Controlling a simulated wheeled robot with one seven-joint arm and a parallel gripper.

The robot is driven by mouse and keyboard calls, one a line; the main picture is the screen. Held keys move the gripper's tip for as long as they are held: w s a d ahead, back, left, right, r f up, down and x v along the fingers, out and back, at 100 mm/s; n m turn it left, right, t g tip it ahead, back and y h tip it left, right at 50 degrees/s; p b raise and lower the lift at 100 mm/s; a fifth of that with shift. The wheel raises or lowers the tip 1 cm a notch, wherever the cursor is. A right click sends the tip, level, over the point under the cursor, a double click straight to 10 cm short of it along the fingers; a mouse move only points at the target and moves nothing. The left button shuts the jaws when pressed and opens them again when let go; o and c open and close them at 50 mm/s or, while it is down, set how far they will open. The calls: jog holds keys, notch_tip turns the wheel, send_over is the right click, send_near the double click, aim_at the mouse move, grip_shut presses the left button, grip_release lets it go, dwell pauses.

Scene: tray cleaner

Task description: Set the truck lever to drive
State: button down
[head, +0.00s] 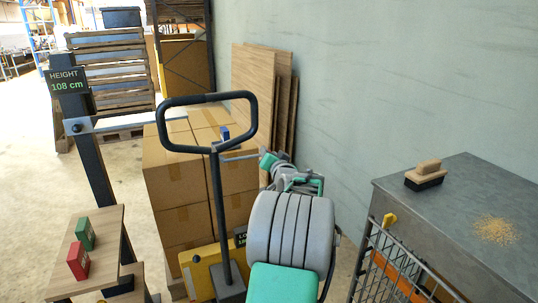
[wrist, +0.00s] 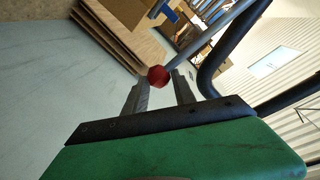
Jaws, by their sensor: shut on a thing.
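The truck has a dark loop handle (head: 207,98) on an upright post, with a yellow body (head: 199,267) below. A thin grey lever rod (head: 238,157) shows beside the top of the post. In the wrist view, a round red knob (wrist: 158,76) sits at the end of a grey rod. My gripper (wrist: 160,82) is shut on this knob, with a finger on each side at the tips. In the head view my gripper (head: 264,159) is right of the post, and the knob cannot be made out there.
Stacked cardboard boxes (head: 176,160) stand behind the handle. At the right is a grey-topped table (head: 460,205) with a brush (head: 426,174) and crumbs (head: 495,230). At the left is a height post (head: 88,150), with a green block (head: 85,232) and a red block (head: 78,261) on a wooden board.

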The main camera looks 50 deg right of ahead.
jog(key=shift+w+a+f, duration=0.1)
jog(key=shift+a, duration=0.05)
jog(key=c, duration=1)
grip_release()
jog(key=shift+c, duration=0.2)
jog(key=v, duration=0.8)
jog(key=shift+b, duration=0.4)
